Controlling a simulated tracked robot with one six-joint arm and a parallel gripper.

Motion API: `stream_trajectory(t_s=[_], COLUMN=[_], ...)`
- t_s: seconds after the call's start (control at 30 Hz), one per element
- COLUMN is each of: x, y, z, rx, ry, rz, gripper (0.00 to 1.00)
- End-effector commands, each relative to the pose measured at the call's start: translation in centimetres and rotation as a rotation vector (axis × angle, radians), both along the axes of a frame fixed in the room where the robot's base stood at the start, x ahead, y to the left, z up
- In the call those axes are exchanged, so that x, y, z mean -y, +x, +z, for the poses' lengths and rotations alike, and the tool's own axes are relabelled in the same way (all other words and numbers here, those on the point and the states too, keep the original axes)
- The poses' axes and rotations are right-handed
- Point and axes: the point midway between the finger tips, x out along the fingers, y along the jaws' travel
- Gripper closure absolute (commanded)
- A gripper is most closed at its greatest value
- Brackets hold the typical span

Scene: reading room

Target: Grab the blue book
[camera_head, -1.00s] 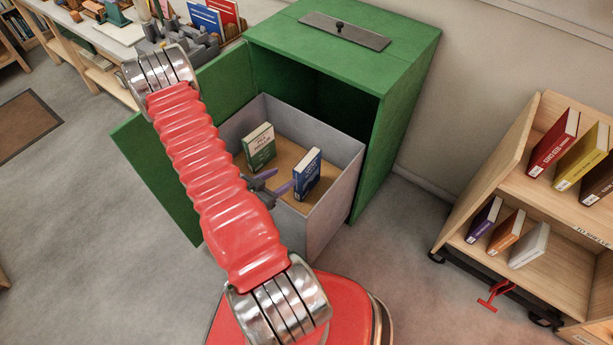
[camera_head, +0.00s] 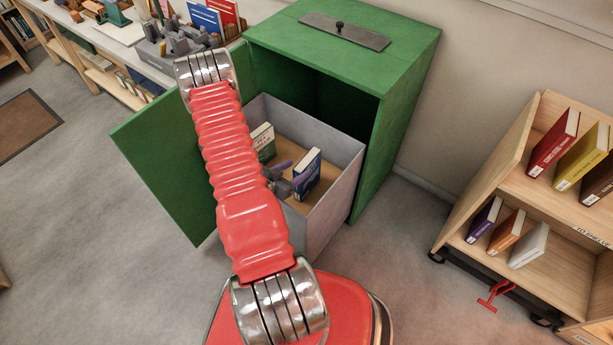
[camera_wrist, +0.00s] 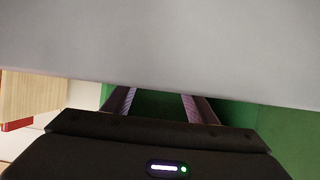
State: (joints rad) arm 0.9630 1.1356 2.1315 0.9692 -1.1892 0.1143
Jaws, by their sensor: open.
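The blue book (camera_head: 312,170) stands upright in the grey bin (camera_head: 338,192), near its right wall. My gripper (camera_head: 293,174) is inside the bin, just left of the blue book, with its purple-grey fingers apart and pointing toward it. One finger overlaps the book's left side in the picture; I cannot tell whether they touch. In the wrist view the two fingers (camera_wrist: 158,97) are spread, and their ends are hidden by a plain grey surface across the top. The blue book cannot be made out in that view.
A green-and-white book (camera_head: 263,139) stands at the bin's back left, partly hidden by my arm. A wooden cart (camera_head: 475,195) with several books stands at the right.

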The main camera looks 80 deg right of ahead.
Motion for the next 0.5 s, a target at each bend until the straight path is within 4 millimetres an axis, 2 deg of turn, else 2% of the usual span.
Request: stream_trajectory(t_s=[0.27,0.5], x=[0.1,2.0], y=[-0.1,-1.1], z=[-0.1,-1.1], rx=[0.0,0.001], ry=[0.0,0.0], rz=[-0.001,-0.005], gripper=[0.48,0.48])
